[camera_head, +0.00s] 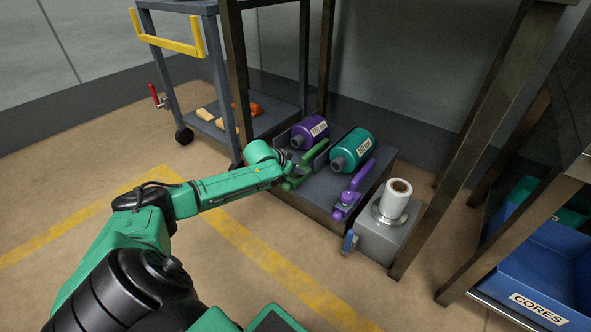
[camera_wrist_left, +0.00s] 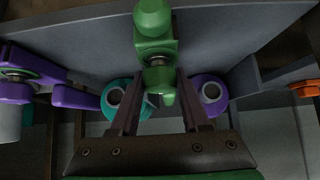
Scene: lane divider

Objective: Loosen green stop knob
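The green stop (camera_head: 293,183) sits at the left front of the low grey shelf, with a long green bar (camera_head: 314,157) running back. My left gripper (camera_head: 287,171) is at this stop, partly hiding it. In the left wrist view the stop (camera_wrist_left: 154,46) shows a rounded green part and a metal bolt. The two fingers of my left gripper (camera_wrist_left: 160,75) straddle it, apart from each other; whether they press on it I cannot tell. Which green part is the knob is unclear. My right gripper is not in view.
A purple stop (camera_head: 347,200) stands to the right. Behind are a purple bottle (camera_head: 309,131) and a teal bottle (camera_head: 352,149). A white roll (camera_head: 396,197) stands on a grey block (camera_head: 388,238). Dark posts flank the shelf. A blue bin (camera_head: 540,270) is at right.

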